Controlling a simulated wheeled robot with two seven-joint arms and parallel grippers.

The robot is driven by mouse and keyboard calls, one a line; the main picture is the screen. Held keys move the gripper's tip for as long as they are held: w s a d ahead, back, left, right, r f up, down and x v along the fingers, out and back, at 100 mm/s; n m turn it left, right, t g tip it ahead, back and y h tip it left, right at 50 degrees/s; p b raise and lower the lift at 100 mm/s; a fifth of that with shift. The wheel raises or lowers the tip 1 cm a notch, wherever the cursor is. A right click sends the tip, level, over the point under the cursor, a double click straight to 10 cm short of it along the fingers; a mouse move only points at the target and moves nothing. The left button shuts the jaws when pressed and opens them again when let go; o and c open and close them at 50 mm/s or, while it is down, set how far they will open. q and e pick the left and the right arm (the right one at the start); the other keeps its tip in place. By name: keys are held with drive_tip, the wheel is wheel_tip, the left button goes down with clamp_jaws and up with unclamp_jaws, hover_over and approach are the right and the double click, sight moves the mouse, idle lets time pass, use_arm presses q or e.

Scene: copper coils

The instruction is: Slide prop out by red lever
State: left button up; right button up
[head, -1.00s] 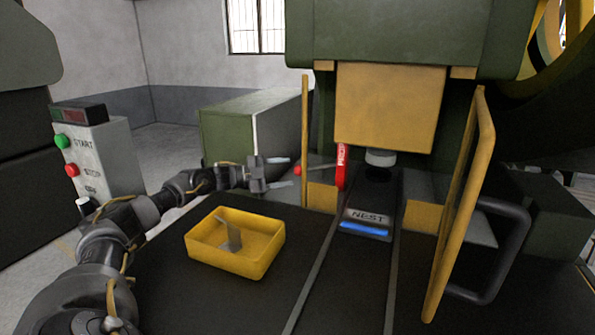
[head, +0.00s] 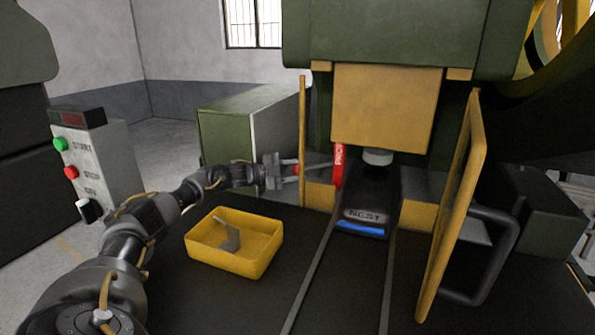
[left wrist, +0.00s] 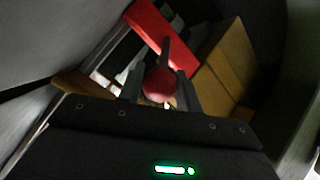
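The red prop (head: 338,166) with white lettering stands upright at the left of the press opening, beside the NEST block (head: 366,216). A thin rod runs from it to a red ball knob (head: 296,169) at the left. My left gripper (head: 290,171) is at this knob, just left of the yellow guard post. In the left wrist view the red knob (left wrist: 159,84) sits between my two fingers (left wrist: 160,90), which look closed against its sides. The red prop (left wrist: 160,27) shows beyond it. My right gripper is not in view.
A yellow tray (head: 235,262) with a grey bent part stands on the dark table at the left. Yellow guards (head: 303,140) flank the opening; the right one (head: 455,215) leans towards me. A control box (head: 97,165) stands far left.

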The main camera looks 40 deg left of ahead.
use_arm(q)
clamp_jaws()
drive_tip(key=a, duration=0.1)
drive_tip(key=s+a+b, duration=0.1)
drive_tip(key=a, duration=0.1)
drive_tip(key=a+b, duration=0.1)
drive_tip(key=a, duration=0.1)
drive_tip(key=shift+s, duration=0.4)
drive_tip(key=o, duration=0.5)
unclamp_jaws()
drive_tip(key=o, duration=0.4)
drive_tip(key=shift+s+a, duration=0.1)
drive_tip(key=shift+a, duration=0.15)
drive_tip(key=shift+c, duration=0.2)
drive_tip(key=shift+d, duration=0.15)
